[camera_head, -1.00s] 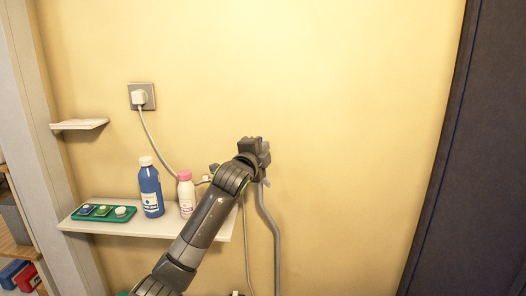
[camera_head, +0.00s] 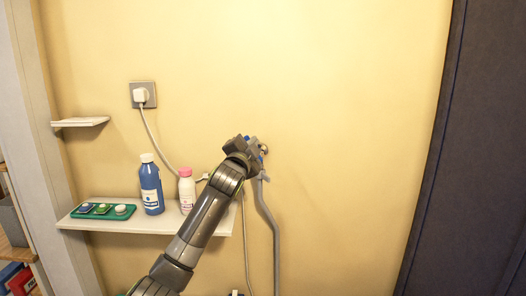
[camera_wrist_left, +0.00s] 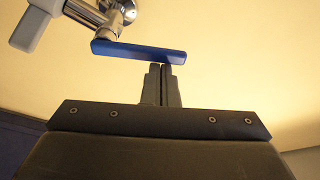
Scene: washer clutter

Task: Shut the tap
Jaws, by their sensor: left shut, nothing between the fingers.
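The tap shows in the left wrist view as a chrome body (camera_wrist_left: 117,12) with a long blue lever (camera_wrist_left: 138,51). In the head view, bits of the blue lever (camera_head: 262,147) show beside my gripper, and most of the tap is hidden behind it. My left gripper (camera_wrist_left: 162,68) is shut and empty. Its fingertips are right at the lever's near edge, towards its right half; I cannot tell whether they touch. In the head view my left gripper (camera_head: 252,148) is up against the wall at the tap.
A grey hose (camera_head: 275,240) hangs below the tap. A white shelf (camera_head: 115,226) at left holds a blue bottle (camera_head: 151,190), a pink-capped bottle (camera_head: 187,192) and a green tray (camera_head: 84,215). A cable runs from a wall socket (camera_head: 142,95). The wall right of the tap is clear.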

